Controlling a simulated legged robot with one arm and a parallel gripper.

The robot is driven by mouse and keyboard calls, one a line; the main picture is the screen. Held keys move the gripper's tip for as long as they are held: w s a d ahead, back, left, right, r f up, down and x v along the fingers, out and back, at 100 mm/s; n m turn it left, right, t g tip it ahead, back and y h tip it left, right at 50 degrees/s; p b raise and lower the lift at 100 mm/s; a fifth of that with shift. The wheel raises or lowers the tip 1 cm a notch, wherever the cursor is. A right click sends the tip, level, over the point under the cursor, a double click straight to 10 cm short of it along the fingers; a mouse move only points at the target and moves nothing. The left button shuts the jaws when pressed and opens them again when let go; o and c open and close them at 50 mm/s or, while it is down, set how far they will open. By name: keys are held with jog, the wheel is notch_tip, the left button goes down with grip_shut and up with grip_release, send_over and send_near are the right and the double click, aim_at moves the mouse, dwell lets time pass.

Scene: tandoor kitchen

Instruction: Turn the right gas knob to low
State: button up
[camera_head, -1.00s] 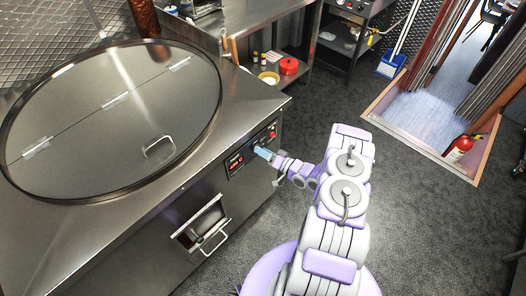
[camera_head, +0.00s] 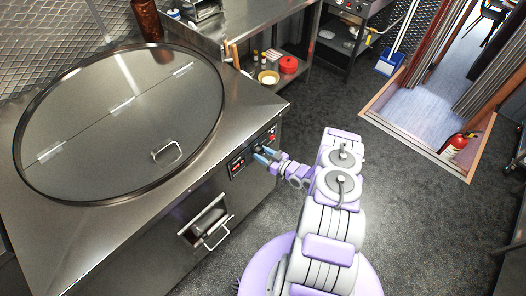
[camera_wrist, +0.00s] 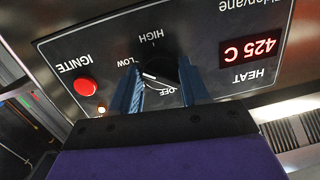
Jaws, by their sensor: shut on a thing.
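The black gas knob (camera_wrist: 160,70) is on a dark control panel (camera_wrist: 222,50) on the oven's front. The wrist view shows the panel upside down, with HIGH, LOW and OFF printed around the knob. My gripper (camera_wrist: 161,82) has its two blue fingers on either side of the knob and is shut on it. A short white mark shows on the knob between the fingers, near the LOW and OFF side; its exact setting is hard to tell. In the head view my gripper (camera_head: 264,153) is at the panel, and its fingers largely hide the knob.
A red ignite button (camera_wrist: 86,86) with a lit lamp beside it and a red 425 C display (camera_wrist: 252,48) flank the knob. The round oven lid (camera_head: 120,120) is closed.

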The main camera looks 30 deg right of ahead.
jog(key=shift+n+p, duration=0.5)
jog(key=shift+h, duration=0.3)
jog(key=o, duration=1)
jog(key=shift+d, duration=0.15)
jog(key=p+v, duration=0.1)
jog(key=v, duration=0.7)
jog(key=p+v, duration=0.1)
jog(key=v, duration=0.8)
jog(key=shift+s+d+f, duration=0.15)
jog(key=shift+d+f, duration=0.05)
